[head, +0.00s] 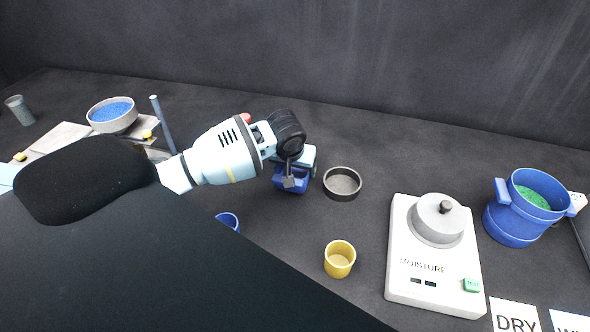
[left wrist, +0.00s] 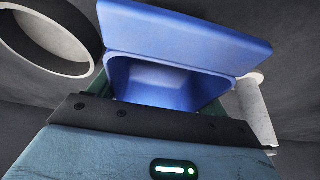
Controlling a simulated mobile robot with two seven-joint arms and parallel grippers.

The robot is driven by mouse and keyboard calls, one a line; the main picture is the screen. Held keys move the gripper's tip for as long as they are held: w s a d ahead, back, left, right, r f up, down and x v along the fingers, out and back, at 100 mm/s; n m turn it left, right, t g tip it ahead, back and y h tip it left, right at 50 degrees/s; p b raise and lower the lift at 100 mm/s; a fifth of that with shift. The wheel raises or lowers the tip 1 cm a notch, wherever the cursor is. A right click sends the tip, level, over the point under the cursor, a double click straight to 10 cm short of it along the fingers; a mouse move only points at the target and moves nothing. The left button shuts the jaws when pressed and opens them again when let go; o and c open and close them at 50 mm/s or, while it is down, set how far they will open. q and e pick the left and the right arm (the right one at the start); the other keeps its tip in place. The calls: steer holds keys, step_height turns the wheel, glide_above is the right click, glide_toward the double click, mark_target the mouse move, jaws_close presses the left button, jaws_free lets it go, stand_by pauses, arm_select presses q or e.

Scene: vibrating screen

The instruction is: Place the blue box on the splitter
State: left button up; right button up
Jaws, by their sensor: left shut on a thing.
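My left gripper (head: 296,174) is shut on the blue box (head: 290,182) beside the grey round sieve or dish (head: 342,183). The left wrist view shows the blue box (left wrist: 185,36) close up, with a wide flat rim and a hollow inside, just beyond the gripper's body. The fingertips are hidden there. I cannot tell how far the box is above the table. I cannot pick out a splitter with certainty. My right gripper is not in view.
A white moisture balance (head: 405,285) and a blue handled bucket (head: 514,224) with green contents stand right. A yellow cup (head: 339,259) stands in front, with a partly hidden blue cup (head: 228,221) to its left. A bowl of blue grains (head: 112,114) stands back left.

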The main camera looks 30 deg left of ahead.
arm_select(q)
steer(key=shift+f, duration=0.55)
steer(key=shift+f, duration=0.15)
steer(key=o, duration=1)
steer(key=v, duration=1.2)
